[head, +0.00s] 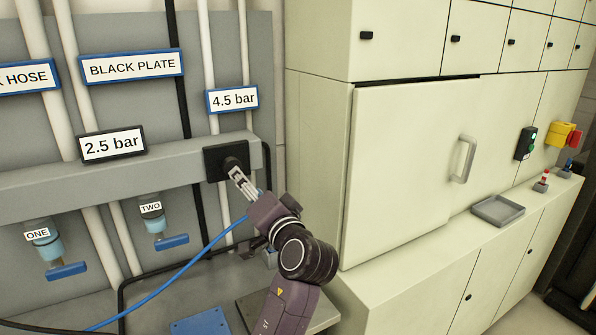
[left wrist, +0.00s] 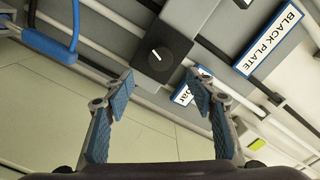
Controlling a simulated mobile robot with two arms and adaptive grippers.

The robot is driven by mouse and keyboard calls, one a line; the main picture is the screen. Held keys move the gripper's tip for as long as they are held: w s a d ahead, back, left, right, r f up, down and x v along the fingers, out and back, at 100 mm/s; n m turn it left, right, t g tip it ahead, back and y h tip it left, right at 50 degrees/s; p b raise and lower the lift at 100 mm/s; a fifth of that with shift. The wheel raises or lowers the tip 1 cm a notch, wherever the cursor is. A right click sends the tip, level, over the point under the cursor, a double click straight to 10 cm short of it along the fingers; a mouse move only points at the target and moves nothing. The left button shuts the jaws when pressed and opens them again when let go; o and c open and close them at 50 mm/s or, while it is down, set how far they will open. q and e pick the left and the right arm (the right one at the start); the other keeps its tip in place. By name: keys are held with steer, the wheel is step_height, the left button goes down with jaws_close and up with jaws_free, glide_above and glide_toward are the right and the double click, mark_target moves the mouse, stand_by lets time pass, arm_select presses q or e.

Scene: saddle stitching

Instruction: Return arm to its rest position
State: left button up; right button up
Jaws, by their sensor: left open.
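My left gripper (head: 238,178) is in front of a black square regulator box with a round knob (head: 215,162), under the "4.5 bar" sign (head: 233,99). In the left wrist view the left gripper (left wrist: 160,88) has its blue-padded fingers spread with nothing between them. The black knob (left wrist: 163,52), with a white pointer mark, lies beyond the fingertips and looks apart from them. My right gripper is not in view.
Valves ONE (head: 43,245) and TWO (head: 160,227) with blue handles hang under the grey rail (head: 60,180). A blue hose (head: 180,272) runs below my arm. A pale cabinet (head: 400,170) stands right of my arm, with a grey tray (head: 497,210) on its ledge.

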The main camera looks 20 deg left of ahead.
arm_select(q)
steer(key=s+d+f+g+h, duration=0.1)
steer(key=s+f+h, duration=0.35)
steer(key=f, duration=0.85)
steer(key=s+d+f+g+h, duration=0.25)
steer(key=s+f, duration=0.35)
steer(key=f, duration=0.6)
steer(key=s+d+f+g+h, duration=0.25)
steer(key=s+f, duration=0.25)
steer(key=s, duration=0.3)
steer(key=s+d+f+g+h, duration=0.1)
steer(key=s+d+f+h, duration=0.1)
steer(key=s+d+f, duration=0.45)
steer(key=s+d+f+g+h, duration=0.1)
steer(key=s+f+h, duration=0.2)
steer(key=s, duration=0.6)
step_height(320, 180, down, 27)
steer(key=s+m+g+b, duration=0.1)
steer(key=s, duration=0.2)
steer(key=s+a+f+g+b, duration=0.1)
steer(key=s+a+f, duration=0.2)
steer(key=s+f, duration=1.3)
steer(key=shift+s+a+f+g+y, duration=0.15)
steer(key=shift+a+g+y, duration=0.05)
steer(key=shift+g+y, duration=0.15)
